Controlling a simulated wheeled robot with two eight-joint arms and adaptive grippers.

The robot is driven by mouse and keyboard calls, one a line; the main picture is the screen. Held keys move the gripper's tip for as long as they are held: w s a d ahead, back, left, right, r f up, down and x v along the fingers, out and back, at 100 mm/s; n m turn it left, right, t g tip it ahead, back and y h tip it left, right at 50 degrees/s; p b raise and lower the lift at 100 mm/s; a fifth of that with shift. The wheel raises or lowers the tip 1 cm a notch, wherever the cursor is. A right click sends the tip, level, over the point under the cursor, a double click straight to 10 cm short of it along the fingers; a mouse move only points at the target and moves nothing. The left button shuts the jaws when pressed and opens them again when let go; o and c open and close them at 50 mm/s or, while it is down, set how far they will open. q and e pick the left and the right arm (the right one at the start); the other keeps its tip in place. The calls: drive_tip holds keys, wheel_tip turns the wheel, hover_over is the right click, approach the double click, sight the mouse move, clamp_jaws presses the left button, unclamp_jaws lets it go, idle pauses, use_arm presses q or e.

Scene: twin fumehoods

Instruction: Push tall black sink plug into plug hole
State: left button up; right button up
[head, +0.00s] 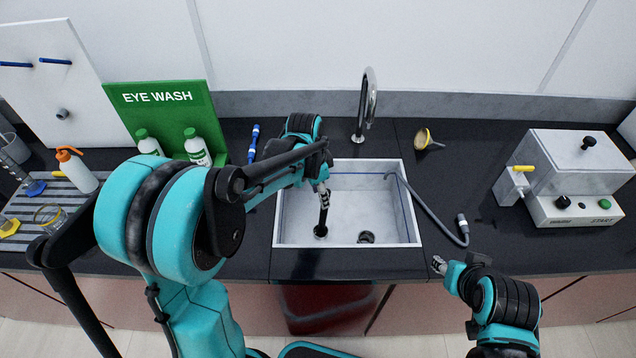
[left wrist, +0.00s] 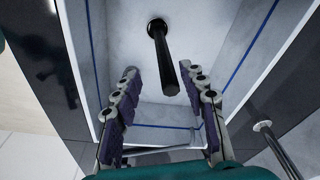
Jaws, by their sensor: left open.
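The tall black sink plug (head: 322,217) stands roughly upright on the floor of the white sink (head: 411,220), on a dark round base. A dark round plug hole (head: 366,237) lies to its right, apart from it. My left gripper (head: 322,187) is above the plug inside the sink. In the left wrist view the gripper (left wrist: 161,78) is open, with the plug's shaft (left wrist: 163,58) reaching between its spread fingers, with gaps on both sides. The hole does not show there.
A tap (head: 368,100) rises behind the sink. A grey hose (head: 430,212) runs over the sink's right rim to the counter. A funnel (head: 424,139) and a white START machine (head: 567,175) stand right. Eye wash bottles (head: 198,148) stand left.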

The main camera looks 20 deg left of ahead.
use_arm(q)
wheel_tip(320, 180, up, 6)
drive_tip(key=shift+s+a, duration=0.25)
drive_tip(key=shift+a, duration=0.1)
drive_tip(key=shift+s, duration=0.1)
drive_tip(key=s+a+r+n+t+y, duration=0.1)
drive_tip(key=s+n+t, duration=0.5)
drive_tip(key=s+n, duration=0.4)
drive_tip(key=s+b, duration=0.1)
drive_tip(key=s, duration=0.5)
drive_tip(key=shift+a+r, duration=0.25)
drive_tip(key=shift+a, duration=0.15)
